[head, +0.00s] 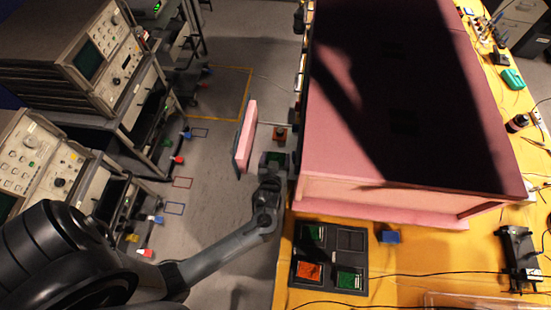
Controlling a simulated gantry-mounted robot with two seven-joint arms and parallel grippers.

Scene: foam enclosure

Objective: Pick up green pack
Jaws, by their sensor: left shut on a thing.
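My left gripper (268,186) is left of the pink foam enclosure, past the table's left edge. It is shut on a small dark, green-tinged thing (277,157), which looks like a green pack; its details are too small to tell. A dark tray (330,259) lies on the table in front of the enclosure. It holds a green pack (312,233) at back left, an orange pack (307,271) at front left and a green pack (350,279) at front right. Its back right compartment looks empty. My right gripper is not in view.
The large foam enclosure (350,200) fills much of the yellow table (400,270). A blue block (389,236) sits right of the tray. Instrument racks stand left.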

